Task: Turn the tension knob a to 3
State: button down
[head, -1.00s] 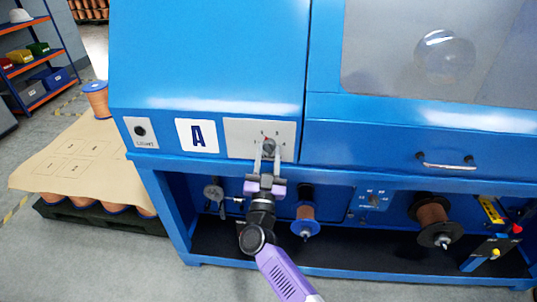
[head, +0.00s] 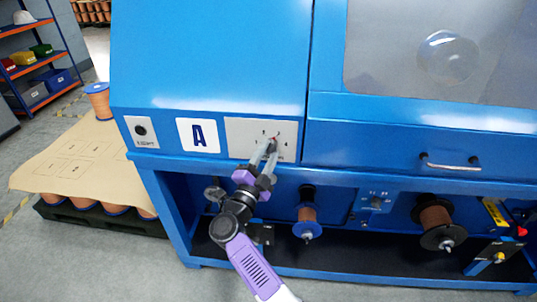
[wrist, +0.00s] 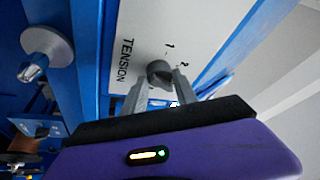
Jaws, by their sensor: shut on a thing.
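The tension knob (wrist: 159,71) is a small grey knob on a light plate (wrist: 210,35) marked TENSION. In the wrist view the numbers 1 and 2 can be read on the plate; the other marks are hidden or out of view. In the head view the plate (head: 240,135) is beside the big letter A, and a small red mark shows at the knob (head: 273,141). My gripper (head: 268,148) reaches up to the knob from below left, its fingers on either side of it and shut on it. I cannot tell exactly which number the knob points to.
The A sign (head: 198,135) and a black round control (head: 141,130) are left of the plate. Below, in the open bay, are copper spools (head: 306,215) and a second small dial panel (head: 375,200). A door handle (head: 450,163) is on the right.

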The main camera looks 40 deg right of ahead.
jog(key=shift+m, duration=0.7)
jog(key=shift+g, duration=0.4)
jog(key=c, duration=1)
grip_release()
jog(key=shift+o, duration=0.2)
jog(key=v, duration=0.8)
jog(key=shift+b, duration=0.35)
jog(key=shift+r, duration=0.1)
